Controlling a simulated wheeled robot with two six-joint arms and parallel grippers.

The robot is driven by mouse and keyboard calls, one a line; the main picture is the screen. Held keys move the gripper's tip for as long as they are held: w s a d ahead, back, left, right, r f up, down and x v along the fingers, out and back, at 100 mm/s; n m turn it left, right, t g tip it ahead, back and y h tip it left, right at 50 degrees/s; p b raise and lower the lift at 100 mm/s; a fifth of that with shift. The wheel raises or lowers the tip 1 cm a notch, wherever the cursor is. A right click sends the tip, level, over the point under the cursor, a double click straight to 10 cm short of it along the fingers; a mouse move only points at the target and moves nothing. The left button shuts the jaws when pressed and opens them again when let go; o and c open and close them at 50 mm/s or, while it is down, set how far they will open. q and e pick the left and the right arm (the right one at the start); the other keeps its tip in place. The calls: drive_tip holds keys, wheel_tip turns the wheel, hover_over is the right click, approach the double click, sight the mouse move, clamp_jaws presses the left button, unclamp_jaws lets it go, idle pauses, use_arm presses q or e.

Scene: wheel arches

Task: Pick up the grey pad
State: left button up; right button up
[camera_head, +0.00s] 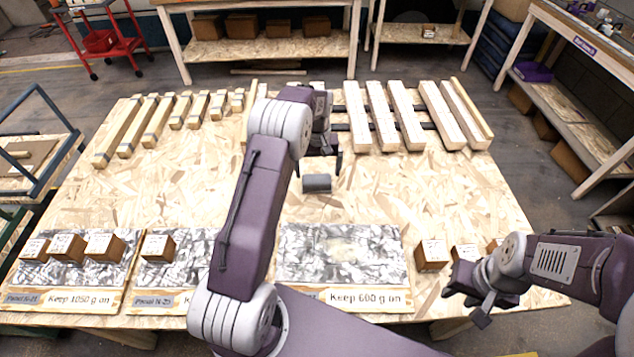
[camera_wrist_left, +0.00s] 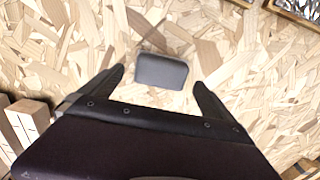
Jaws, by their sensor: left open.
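The grey pad (camera_head: 317,183) is a small dark grey block with rounded edges on the chipboard table, just in front of my left gripper (camera_head: 322,165) in the head view. In the left wrist view the pad (camera_wrist_left: 161,71) lies between and slightly beyond the fingertips of my left gripper (camera_wrist_left: 158,80). The left gripper is open and empty, with a finger on each side of the pad and neither visibly touching it. My right gripper (camera_head: 466,300) is at the right front of the table, near small wooden blocks; its fingers look spread and nothing shows between them.
Marbled panels labelled "Keep 1050 g on" (camera_head: 68,300) and "Keep 600 g on" (camera_head: 365,298) lie along the front edge of the chipboard table (camera_head: 440,210). Small wooden blocks (camera_head: 67,247) stand on the left panels. Long wooden bars (camera_head: 384,115) lie at the back. The middle right is clear.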

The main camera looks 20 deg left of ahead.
sight(317, 181)
use_arm(q)
drive_tip(key=f, duration=0.5)
drive_tip(key=shift+s+f, duration=0.2)
drive_tip(key=shift+s+r, duration=0.1)
drive_tip(key=shift+c, duration=0.3)
drive_tip(key=c, duration=1.2)
wheel_tip(317, 181, up, 4)
drive_tip(key=shift+d+r, duration=0.1)
drive_tip(key=shift+r, duration=0.1)
drive_tip(key=d+r, duration=0.2)
drive_tip(key=d, duration=0.1)
drive_tip(key=s+d+r, duration=0.1)
drive_tip(key=d+r, duration=0.1)
drive_tip(key=d, duration=0.2)
drive_tip(key=s+d+r, duration=0.1)
drive_tip(key=d+r, duration=0.1)
drive_tip(key=d, duration=0.2)
drive_tip(key=shift+s+d+r, duration=0.1)
drive_tip(key=shift+s+r, duration=0.15)
drive_tip(key=shift+r, duration=0.05)
drive_tip(key=o, duration=0.9)
drive_tip(key=shift+c, duration=0.2)
drive_tip(key=c, duration=0.7)
